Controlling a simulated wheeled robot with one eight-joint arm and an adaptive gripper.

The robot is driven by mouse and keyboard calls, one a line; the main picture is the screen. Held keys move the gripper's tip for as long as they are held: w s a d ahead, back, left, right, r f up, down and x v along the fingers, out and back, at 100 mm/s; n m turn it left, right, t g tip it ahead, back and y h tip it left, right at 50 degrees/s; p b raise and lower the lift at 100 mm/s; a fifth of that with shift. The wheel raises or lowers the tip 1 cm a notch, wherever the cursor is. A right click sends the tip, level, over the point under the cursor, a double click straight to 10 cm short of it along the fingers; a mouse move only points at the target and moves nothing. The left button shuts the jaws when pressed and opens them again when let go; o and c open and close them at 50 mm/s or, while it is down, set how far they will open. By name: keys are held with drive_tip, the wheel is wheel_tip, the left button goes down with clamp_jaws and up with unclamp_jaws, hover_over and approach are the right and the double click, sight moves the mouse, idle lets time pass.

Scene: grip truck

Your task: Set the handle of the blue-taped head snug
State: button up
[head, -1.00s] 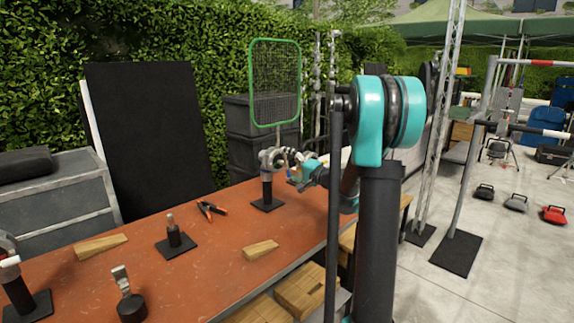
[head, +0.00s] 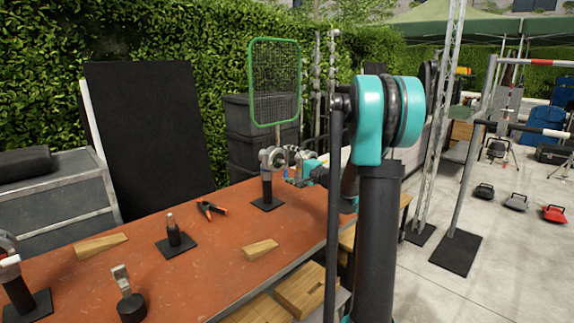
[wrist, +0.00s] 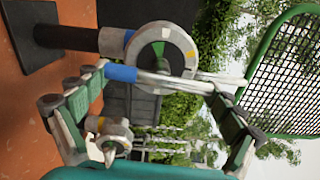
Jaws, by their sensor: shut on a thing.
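The blue-taped head (head: 271,158) stands on a black post with a square base on the bench. In the wrist view its round grey face (wrist: 150,50) shows a green wedge and a yellow mark. Its bar handle (wrist: 178,82), with a blue-taped end (wrist: 121,73), crosses in front of the face. My gripper (wrist: 158,82) is shut on the handle, with one finger at the blue end and the other at the bare end. In the head view my gripper (head: 294,168) is small beside the head, and the finger contact is hard to make out.
On the orange bench (head: 215,265) are wooden wedges (head: 260,249), orange-handled pliers (head: 211,210), a short black stand (head: 174,235) and another post-mounted head (head: 10,265) at the left edge. A green-framed mesh screen (head: 274,82) rises behind the blue-taped head.

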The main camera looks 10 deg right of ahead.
drive_tip(key=o, duration=0.8)
drive_tip(key=shift+d, duration=0.1)
drive_tip(key=v, duration=1.2)
